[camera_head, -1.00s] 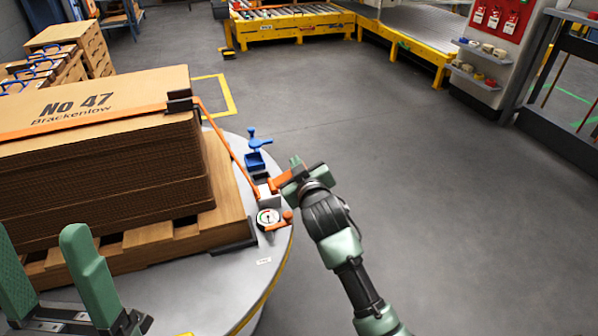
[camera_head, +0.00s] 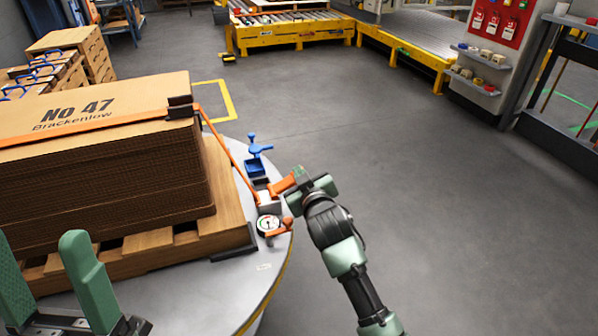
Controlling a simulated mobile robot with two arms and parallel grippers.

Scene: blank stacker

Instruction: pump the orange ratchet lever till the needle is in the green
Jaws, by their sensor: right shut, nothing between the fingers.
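The orange ratchet lever (camera_head: 282,186) sticks up and right from the ratchet on the rim of the round grey platform (camera_head: 215,285). My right gripper (camera_head: 297,178) is shut and empty, right at the lever's outer end; I cannot tell whether it touches. The round white gauge (camera_head: 268,224) sits just below the ratchet; its needle is too small to read against the green. An orange strap (camera_head: 228,148) runs from the ratchet up over the cardboard stack (camera_head: 100,170). My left gripper (camera_head: 48,275) is open and empty at lower left, in front of the pallet.
A blue clamp-like handle (camera_head: 257,150) stands on the platform just above the ratchet. A wooden pallet (camera_head: 150,245) carries the cardboard. The grey floor to the right is clear; a yellow roller conveyor (camera_head: 290,28) stands far back.

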